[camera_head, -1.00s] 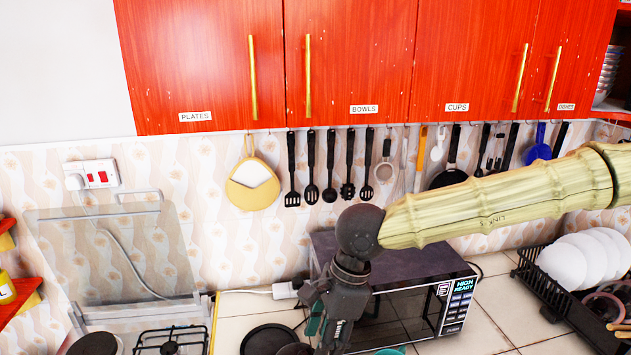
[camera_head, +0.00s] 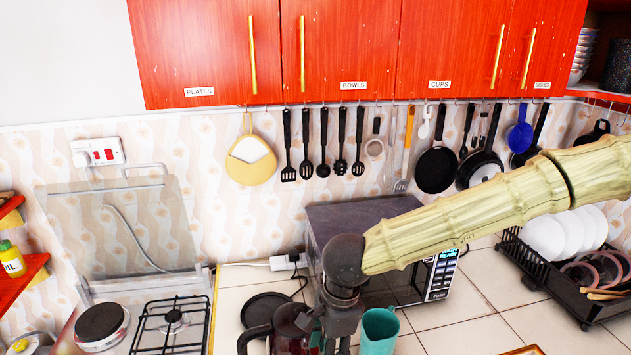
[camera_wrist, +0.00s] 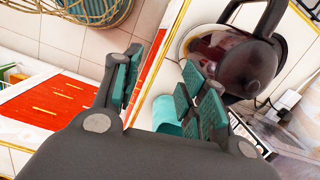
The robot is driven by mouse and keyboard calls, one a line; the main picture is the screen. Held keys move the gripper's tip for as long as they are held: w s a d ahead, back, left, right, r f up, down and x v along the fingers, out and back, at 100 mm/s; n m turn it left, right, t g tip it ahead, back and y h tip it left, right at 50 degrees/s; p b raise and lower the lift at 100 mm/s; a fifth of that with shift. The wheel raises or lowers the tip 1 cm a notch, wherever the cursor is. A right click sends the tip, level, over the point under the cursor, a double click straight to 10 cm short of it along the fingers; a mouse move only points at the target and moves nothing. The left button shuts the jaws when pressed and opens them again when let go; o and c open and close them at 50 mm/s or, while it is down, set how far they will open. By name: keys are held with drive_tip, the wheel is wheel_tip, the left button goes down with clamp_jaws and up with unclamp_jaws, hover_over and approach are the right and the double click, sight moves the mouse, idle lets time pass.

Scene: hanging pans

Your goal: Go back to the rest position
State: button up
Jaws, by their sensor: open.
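My gripper (camera_wrist: 163,85) is open in the wrist view, its green-padded fingers apart with nothing held between them. In the head view my arm reaches in from the right and its dark wrist hangs down in front of the microwave; the fingertips cannot be made out there. Several pans hang on the wall rail, among them a black pan (camera_head: 437,170) and a larger dark pan (camera_head: 480,169) to its right. They are well apart from my gripper.
A glass kettle (camera_head: 288,328) and a teal cup (camera_head: 379,330) stand on the counter close to my wrist; the kettle (camera_wrist: 248,65) and cup (camera_wrist: 166,114) also show in the wrist view. A microwave (camera_head: 350,215), stove (camera_head: 172,325) and dish rack (camera_head: 540,270) stand around.

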drive_tip(key=s+d+f+n+t+h+b, duration=0.1)
drive_tip(key=s+d+f+n+b, duration=0.2)
drive_tip(key=f, duration=0.8)
drive_tip(key=s+d+f+n+h+b, duration=0.15)
drive_tip(key=d+f, duration=0.25)
drive_tip(key=f, duration=0.7)
drive_tip(key=s+d+f+n+t+b, duration=0.1)
drive_tip(key=s+d+f+n+b, duration=0.2)
drive_tip(key=f, duration=0.8)
drive_tip(key=s+d+f+n+g+b, duration=0.1)
drive_tip(key=s+d+f+n+b, duration=0.1)
drive_tip(key=s+d+f, duration=0.3)
drive_tip(key=s+d+f+n+y+b, duration=0.1)
drive_tip(key=s+d+f+n, duration=0.3)
drive_tip(key=s+f, duration=0.3)
drive_tip(key=s+d, duration=0.1)
drive_tip(key=s, duration=0.2)
drive_tip(key=shift+s+d+f+g+b, duration=0.2)
drive_tip(key=shift+s+f+g+b, duration=0.05)
drive_tip(key=shift+s+g+b, duration=0.15)
